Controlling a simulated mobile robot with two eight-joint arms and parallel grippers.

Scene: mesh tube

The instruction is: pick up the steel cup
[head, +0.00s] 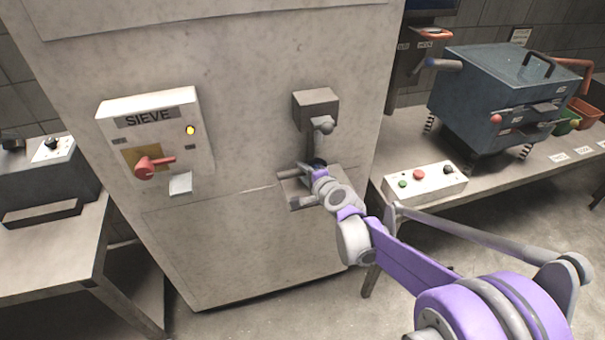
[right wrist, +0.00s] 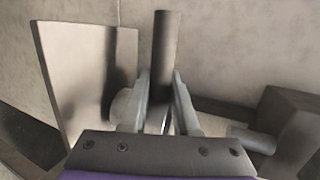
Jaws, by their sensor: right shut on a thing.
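In the right wrist view my right gripper (right wrist: 160,108) is shut on a narrow dark steel piece (right wrist: 163,50), which I take to be part of the steel cup. A light rounded piece shows beside the left finger; I cannot tell what it belongs to. In the head view the gripper and wrist hide most of the cup. I cannot tell if the cup touches the shelf. My left gripper is not in view.
A box with a spout (head: 316,106) juts out just above the gripper. A small metal shelf (head: 295,203) lies below it. The sieve panel (head: 150,135) with a red handle is on the left. A button box (head: 424,182) and a blue machine (head: 490,95) stand on the right bench.

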